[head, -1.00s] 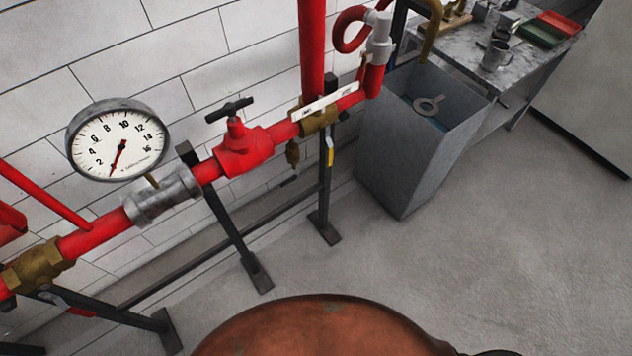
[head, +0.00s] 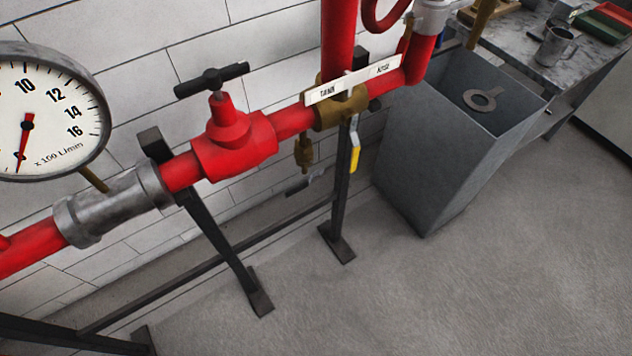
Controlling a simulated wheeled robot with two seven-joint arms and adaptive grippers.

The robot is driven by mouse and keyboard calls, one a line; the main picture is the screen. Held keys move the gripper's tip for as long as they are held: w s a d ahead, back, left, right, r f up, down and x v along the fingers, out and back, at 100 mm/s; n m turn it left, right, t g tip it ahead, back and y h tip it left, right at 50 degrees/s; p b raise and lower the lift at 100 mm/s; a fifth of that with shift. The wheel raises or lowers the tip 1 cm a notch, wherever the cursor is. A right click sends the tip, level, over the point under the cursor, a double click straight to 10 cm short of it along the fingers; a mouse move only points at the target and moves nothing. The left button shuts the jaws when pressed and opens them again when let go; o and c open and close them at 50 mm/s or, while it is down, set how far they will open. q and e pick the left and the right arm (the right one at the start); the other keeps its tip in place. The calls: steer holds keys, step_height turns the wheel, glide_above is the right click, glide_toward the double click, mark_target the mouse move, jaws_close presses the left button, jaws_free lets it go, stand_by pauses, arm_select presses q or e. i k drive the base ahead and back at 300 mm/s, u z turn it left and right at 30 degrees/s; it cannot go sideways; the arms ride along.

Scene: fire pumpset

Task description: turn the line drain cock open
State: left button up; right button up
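A small brass cock (head: 304,152) hangs below the red pipe, just left of the brass valve body (head: 340,110); it looks like the line drain cock. It is small here, and I cannot tell how its handle is set. A lever with a yellow grip (head: 355,152) hangs down beneath the brass valve body. A white label plate (head: 352,80) reading "TANK" and a second, unclear word sits across that body. Neither of my grippers is in view.
A red valve with a black T-handle (head: 212,80) and a round flow gauge (head: 45,115) stand to the left. Black stands (head: 225,250) hold the pipe off the floor. A grey open tank (head: 440,150) and a cluttered bench (head: 520,40) are right. The front floor is clear.

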mark_target(294, 190)
steer(key=k, duration=0.5)
steer(key=u, duration=1.8)
steer(key=i, duration=1.1)
steer(key=z, duration=2.05)
